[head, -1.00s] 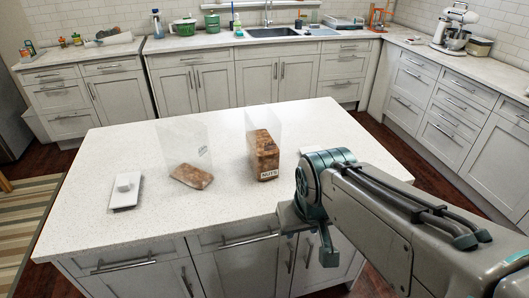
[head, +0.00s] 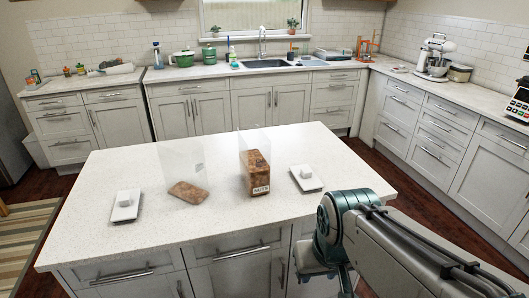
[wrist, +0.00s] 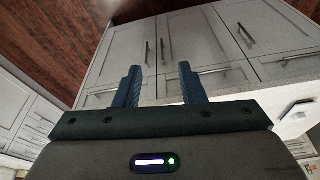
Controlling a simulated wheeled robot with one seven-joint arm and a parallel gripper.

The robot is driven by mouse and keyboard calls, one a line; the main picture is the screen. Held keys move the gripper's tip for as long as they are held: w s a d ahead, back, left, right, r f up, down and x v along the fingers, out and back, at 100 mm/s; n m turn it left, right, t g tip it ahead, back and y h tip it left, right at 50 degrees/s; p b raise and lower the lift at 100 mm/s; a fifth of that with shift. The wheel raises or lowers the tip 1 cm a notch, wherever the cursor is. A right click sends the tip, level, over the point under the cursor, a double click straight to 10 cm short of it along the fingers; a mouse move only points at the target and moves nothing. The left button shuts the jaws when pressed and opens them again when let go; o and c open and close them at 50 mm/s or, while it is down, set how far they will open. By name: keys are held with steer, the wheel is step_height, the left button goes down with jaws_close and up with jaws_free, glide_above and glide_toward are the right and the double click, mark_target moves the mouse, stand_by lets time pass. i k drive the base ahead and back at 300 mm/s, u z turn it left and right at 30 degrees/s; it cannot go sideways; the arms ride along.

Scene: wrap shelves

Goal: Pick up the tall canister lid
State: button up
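Two white square lids with knobs lie on the island: the left lid (head: 125,205) at the island's left and the right lid (head: 306,178) right of the NUTS canister. I cannot tell for sure which belongs to the tall canister. My gripper (wrist: 159,85) is open and empty in the wrist view, facing cabinet fronts and floor. In the head view my arm is at the island's front right; the fingertips are not clearly seen.
The white island top (head: 225,225) is clear in front of the canisters. The canisters stand between the two lids. Cabinet drawers with handles (head: 240,253) line the island's front. Back counters hold a sink (head: 266,65) and a stand mixer (head: 436,55).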

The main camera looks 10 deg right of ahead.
mark_target(313, 183)
steer(key=i, duration=0.95)
steer(key=u, duration=0.45)
steer(key=k, duration=0.5)
steer(key=z, duration=0.65)
steer(key=i, duration=0.5)
